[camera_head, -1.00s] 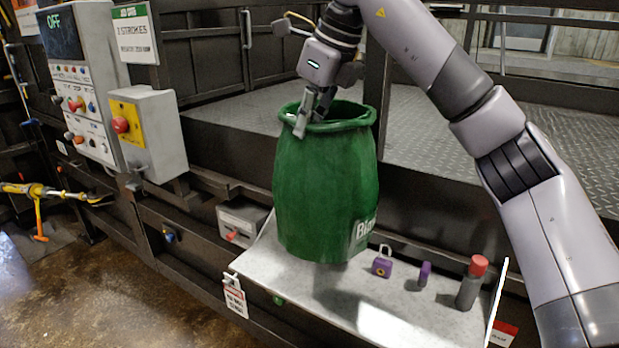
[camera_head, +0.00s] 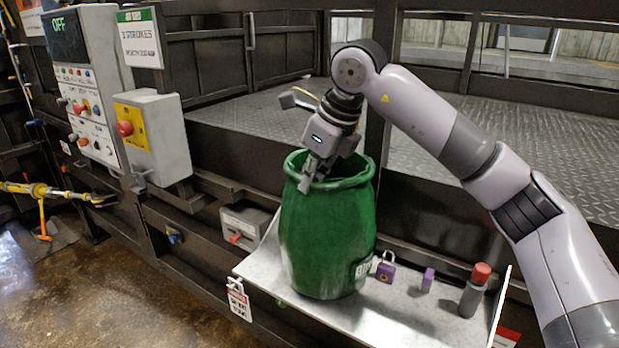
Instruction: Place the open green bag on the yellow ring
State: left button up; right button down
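A white label shows at the bag's lower right. No yellow ring is clearly seen; a yellow bar-like part (camera_head: 38,190) shows at the far left, its whole shape cut off. My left gripper is out of view.
A purple padlock (camera_head: 385,273), a small purple item (camera_head: 427,280) and a grey can with a red cap (camera_head: 473,292) stand on the shelf right of the bag. A control panel and a yellow-faced box with a red button (camera_head: 125,128) are left. The floor (camera_head: 110,290) at lower left is clear.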

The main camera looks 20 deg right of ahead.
jog(key=c, duration=1.8)
grip_release()
jog(key=shift+r, duration=0.1)
